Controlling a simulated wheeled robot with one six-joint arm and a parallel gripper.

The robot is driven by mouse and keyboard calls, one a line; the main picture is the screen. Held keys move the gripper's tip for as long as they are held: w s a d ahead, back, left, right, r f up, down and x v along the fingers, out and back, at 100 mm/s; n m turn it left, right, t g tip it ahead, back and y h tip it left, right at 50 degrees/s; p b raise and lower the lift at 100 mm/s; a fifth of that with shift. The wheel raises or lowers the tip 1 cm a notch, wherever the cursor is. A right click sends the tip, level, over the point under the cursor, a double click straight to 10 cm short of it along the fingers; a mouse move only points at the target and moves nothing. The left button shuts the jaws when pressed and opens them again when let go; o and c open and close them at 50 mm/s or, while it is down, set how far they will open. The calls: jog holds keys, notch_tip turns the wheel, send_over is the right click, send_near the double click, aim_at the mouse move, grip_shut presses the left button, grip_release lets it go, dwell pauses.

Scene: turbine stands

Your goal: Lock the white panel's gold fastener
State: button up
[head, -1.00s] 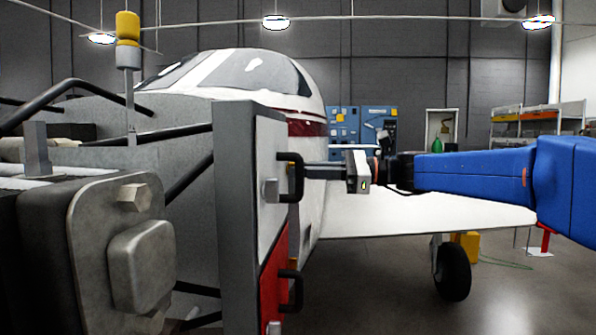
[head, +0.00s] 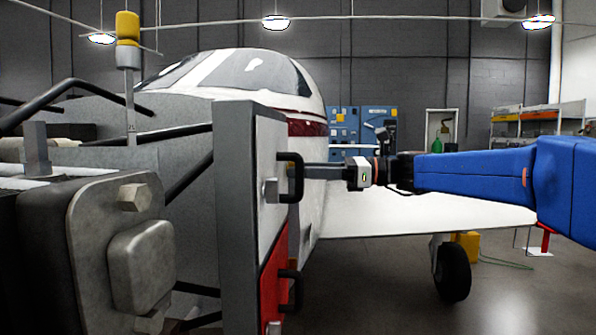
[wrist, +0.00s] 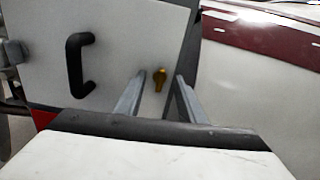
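The white panel (wrist: 120,50) fills much of the wrist view and stands edge-on in the head view (head: 270,150). Its gold fastener (wrist: 159,79) is a small knob on the panel, right of the black handle (wrist: 80,65). My gripper (wrist: 160,84) is open, with one finger on each side of the fastener in the picture. I cannot tell whether the fingers touch it. In the head view my gripper (head: 306,171) reaches left to the panel, its fingertips just behind the handle. The fastener is hidden there.
A red panel (head: 272,285) with its own black handle sits below the white one. A grey latch (wrist: 12,53) is at the panel's left edge. A white aircraft (head: 240,75) with a red stripe stands behind. Open floor lies to the lower right.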

jog(key=shift+d, duration=0.15)
jog(key=d, duration=0.4)
jog(key=shift+d, duration=0.35)
jog(key=shift+s+f, duration=0.1)
jog(key=shift+s, duration=0.05)
jog(key=s+d+f+n+t+h, duration=0.1)
jog(key=s+d+f+n+h, duration=0.35)
jog(key=s+f, duration=0.45)
jog(key=s+d+f+n+t+h, duration=0.1)
jog(key=s+d+f+n+h, duration=0.3)
jog(key=s+f, duration=0.55)
jog(key=s+d+f+n+t+h, duration=0.1)
jog(key=s+d+f+n+h, duration=0.3)
jog(key=d+f, duration=0.5)
jog(key=s+d+f+n+t+h, duration=0.1)
jog(key=s+d+f+n+h, duration=0.4)
jog(key=d+f, duration=0.5)
notch_tip(320, 180, down, 2)
jog(key=shift+s+d+f, duration=0.15)
jog(key=shift+s+d, duration=0.05)
jog(key=shift+s, duration=1.05)
jog(key=shift+h, duration=0.25)
